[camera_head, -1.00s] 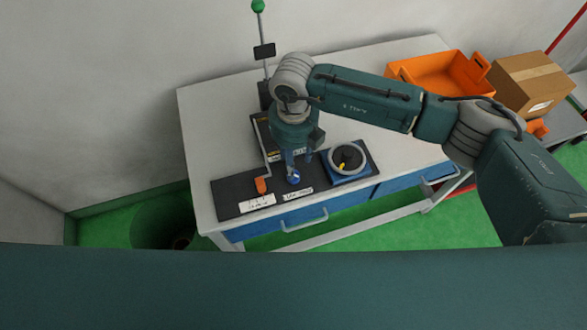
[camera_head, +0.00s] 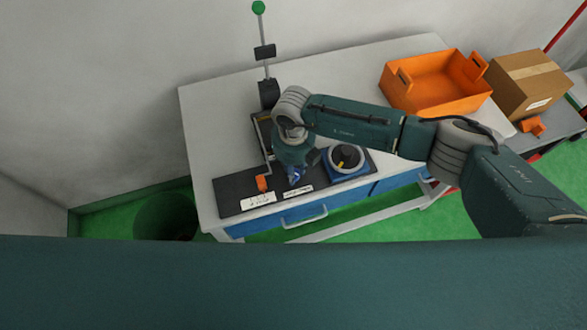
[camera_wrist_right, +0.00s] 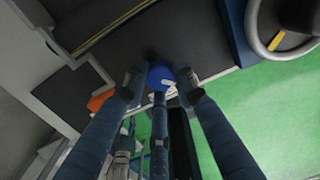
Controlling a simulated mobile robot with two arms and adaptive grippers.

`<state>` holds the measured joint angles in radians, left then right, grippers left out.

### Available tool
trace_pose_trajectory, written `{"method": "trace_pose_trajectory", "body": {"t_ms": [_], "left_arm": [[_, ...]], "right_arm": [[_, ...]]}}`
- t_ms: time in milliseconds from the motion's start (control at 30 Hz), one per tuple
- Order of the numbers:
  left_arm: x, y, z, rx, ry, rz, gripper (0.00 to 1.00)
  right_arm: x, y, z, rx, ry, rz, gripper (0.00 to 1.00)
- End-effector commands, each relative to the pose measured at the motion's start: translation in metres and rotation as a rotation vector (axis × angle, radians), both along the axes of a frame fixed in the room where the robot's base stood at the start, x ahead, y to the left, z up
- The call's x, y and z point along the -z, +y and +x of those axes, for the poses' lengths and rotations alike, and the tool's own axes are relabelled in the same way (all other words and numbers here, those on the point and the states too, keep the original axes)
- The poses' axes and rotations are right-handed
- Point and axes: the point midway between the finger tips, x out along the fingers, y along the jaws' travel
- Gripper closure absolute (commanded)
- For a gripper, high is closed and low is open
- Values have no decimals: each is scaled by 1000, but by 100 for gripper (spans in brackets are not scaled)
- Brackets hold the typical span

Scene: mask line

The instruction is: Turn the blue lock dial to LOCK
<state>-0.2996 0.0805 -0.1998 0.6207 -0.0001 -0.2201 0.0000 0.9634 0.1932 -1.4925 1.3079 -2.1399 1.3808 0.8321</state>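The small round blue lock dial (camera_wrist_right: 156,75) with a white mark lies between the fingers of my right gripper (camera_wrist_right: 161,80) in the right wrist view. Two fingers stand apart on either side of it and a third is in front. Whether they touch it I cannot tell. In the head view my right gripper (camera_head: 297,172) points down over the dark panel (camera_head: 231,194), and the dial is mostly covered. White label plates (camera_head: 298,191) lie at the panel's front edge; their text is unreadable. My left gripper is not in view.
A larger black knob with a yellow mark (camera_head: 346,157) sits in a grey ring right of the gripper. An orange lever (camera_head: 262,184) is to the left. A green-topped pole (camera_head: 262,50) stands behind. An orange crate (camera_head: 438,98) and cardboard box (camera_head: 528,85) are right.

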Motion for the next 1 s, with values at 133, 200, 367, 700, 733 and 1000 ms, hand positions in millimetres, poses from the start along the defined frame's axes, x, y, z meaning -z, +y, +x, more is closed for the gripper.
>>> {"method": "trace_pose_trajectory", "body": {"t_ms": [133,200,367,700,733,1000], "left_arm": [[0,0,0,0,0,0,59],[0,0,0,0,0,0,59],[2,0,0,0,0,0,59],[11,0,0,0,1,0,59],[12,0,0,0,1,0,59],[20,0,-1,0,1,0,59]], "right_arm": [[0,0,0,1,0,0,99],[0,0,0,5,0,0,99],[0,0,0,39,0,0,99],[1,0,0,262,-1,1,99],[1,0,0,290,-1,1,99],[0,0,1,547,-2,1,99]]}}
